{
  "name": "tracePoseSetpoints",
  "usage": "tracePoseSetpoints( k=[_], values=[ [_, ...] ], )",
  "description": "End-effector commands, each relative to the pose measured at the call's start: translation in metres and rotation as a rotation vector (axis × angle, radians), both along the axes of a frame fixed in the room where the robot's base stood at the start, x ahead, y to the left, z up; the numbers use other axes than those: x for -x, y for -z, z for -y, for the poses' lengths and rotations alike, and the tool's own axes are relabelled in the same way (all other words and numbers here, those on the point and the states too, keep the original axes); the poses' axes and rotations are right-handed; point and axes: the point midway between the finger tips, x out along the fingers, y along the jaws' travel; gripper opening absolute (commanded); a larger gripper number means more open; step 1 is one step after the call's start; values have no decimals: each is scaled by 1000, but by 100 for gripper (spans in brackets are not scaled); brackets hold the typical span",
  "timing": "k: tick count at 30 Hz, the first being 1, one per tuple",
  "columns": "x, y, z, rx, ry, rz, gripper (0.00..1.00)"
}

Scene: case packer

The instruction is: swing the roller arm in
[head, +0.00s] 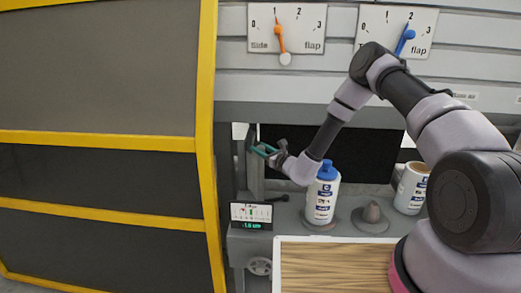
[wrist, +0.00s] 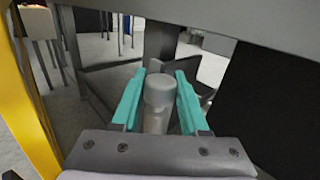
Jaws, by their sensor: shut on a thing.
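My gripper (head: 265,149) reaches left, past the white bottle, to the dark upright post (head: 254,172) at the machine opening's left edge. In the wrist view my gripper (wrist: 161,80) has its teal fingers on either side of a grey, round-topped cylinder (wrist: 158,98), closed on it. The cylinder appears to be the roller or handle of the roller arm. Its lower end is hidden by the gripper body. In the head view the roller arm is mostly hidden behind my gripper and cannot be made out clearly.
A white bottle with a blue cap (head: 321,195) stands right of the post, close to my forearm. A grey cone (head: 372,214) and another white container (head: 411,188) stand farther right. A small display (head: 251,215) and yellow-framed guard (head: 207,130) lie left. A wooden board (head: 335,265) is in front.

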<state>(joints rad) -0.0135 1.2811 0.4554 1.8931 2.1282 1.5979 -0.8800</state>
Motion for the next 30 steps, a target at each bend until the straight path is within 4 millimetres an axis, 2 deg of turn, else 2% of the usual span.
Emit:
tracePoseSetpoints(
  k=[8,20,30],
  values=[
    [0,0,2,1,-11,2,0],
    [27,0,15,2,-262,3,0],
    [29,0,16,1,-278,0,0]
  ],
)
